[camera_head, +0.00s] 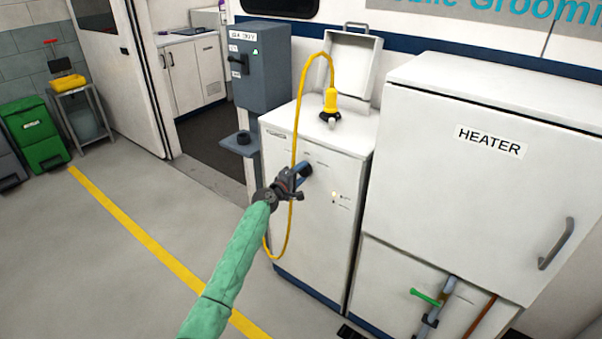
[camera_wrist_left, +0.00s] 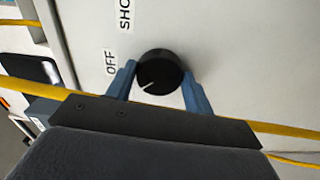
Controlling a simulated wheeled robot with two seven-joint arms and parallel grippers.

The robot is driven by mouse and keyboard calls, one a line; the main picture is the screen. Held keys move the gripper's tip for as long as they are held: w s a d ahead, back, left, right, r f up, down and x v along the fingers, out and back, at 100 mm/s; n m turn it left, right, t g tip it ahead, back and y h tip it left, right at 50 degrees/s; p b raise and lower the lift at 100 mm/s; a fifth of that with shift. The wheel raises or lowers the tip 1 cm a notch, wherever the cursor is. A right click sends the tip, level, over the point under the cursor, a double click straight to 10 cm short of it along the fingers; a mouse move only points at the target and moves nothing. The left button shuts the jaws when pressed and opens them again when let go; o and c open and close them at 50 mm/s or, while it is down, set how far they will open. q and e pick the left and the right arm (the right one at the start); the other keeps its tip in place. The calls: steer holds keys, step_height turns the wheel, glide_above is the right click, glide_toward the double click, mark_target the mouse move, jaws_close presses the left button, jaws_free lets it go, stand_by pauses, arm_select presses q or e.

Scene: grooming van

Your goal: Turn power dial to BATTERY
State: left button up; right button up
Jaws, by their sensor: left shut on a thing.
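The power dial (camera_wrist_left: 160,72) is a round black knob with a white pointer line on a white cabinet front. In the left wrist view its pointer line points to the lower left, on the side of the OFF label (camera_wrist_left: 111,63); a SHORE label, partly cut off, sits above. No BATTERY label can be read. My left gripper (camera_wrist_left: 163,88) has its blue fingers on either side of the dial, shut on it. In the head view my left gripper (camera_head: 302,169) is at the cabinet front and mostly hides the dial. My right gripper is not in view.
A yellow cable (camera_head: 294,150) hangs in front of the white power cabinet (camera_head: 325,235), close by my left gripper, from a yellow plug (camera_head: 331,100) on top. A grey shore box (camera_head: 262,75) stands left, the heater cabinet (camera_head: 480,190) right.

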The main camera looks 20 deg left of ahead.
arm_select(q)
steer(key=shift+a+n, duration=0.1)
steer(key=shift+n, duration=0.4)
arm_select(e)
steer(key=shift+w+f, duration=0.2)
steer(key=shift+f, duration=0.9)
arm_select(q)
steer(key=o, duration=1)
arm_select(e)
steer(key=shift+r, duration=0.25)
